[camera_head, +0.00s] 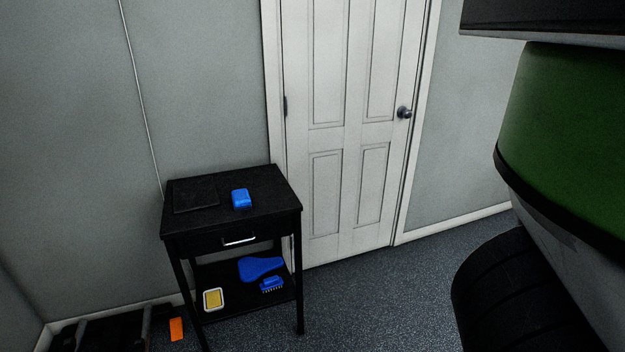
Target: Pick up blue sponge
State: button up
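A small blue block that looks like the blue sponge (241,198) lies on the top of a black side table (283,199). The table stands against the grey wall, left of the white door. A flat dark item (195,195) lies on the tabletop to the left of the blue block, apart from it. My gripper is not in view, so whether it is open or shut does not show.
On the table's lower shelf are a blue paddle-shaped item (261,268), a blue brush (272,284) and a yellow item with a pale rim (213,299). An orange item (177,329) is at lower left. Carpet (385,300) is clear before the door (335,140).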

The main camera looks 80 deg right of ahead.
aim_at(241, 201)
jog(key=z, duration=1.35)
